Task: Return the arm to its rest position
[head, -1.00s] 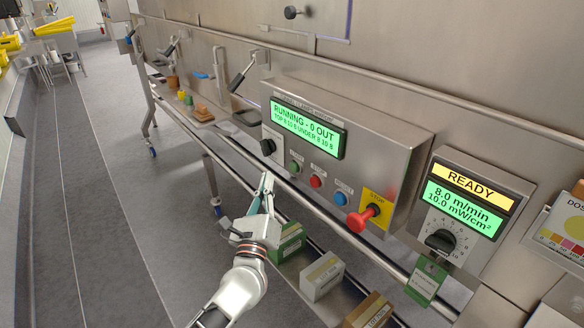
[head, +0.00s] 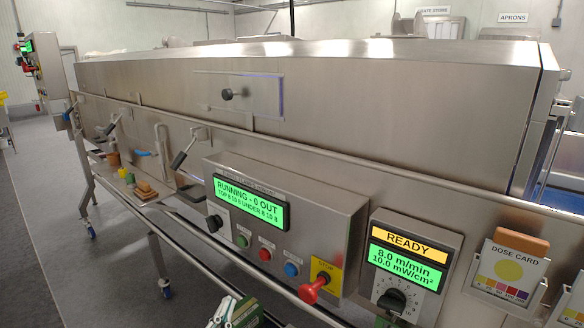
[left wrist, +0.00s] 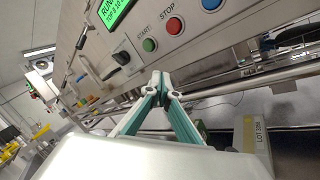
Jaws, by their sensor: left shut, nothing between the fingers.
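My left gripper (head: 226,306) shows at the bottom edge of the head view, below the control box (head: 325,215). In the left wrist view, its teal fingers meet at the tips (left wrist: 161,78), shut with nothing between them. The tips point towards the control box, below its black knob (left wrist: 121,59) in the picture. I cannot tell the exact gap, but no contact shows. Most of my left arm is out of the head view. My right gripper is in neither view.
A red stop knob (head: 313,289) sticks out of the control box. To its right are a READY unit (head: 410,265) and a dose card (head: 508,270). A steel rail runs along the tunnel (head: 320,85). A box marked LOT (left wrist: 252,140) is near the gripper. Open floor (head: 50,220) lies left.

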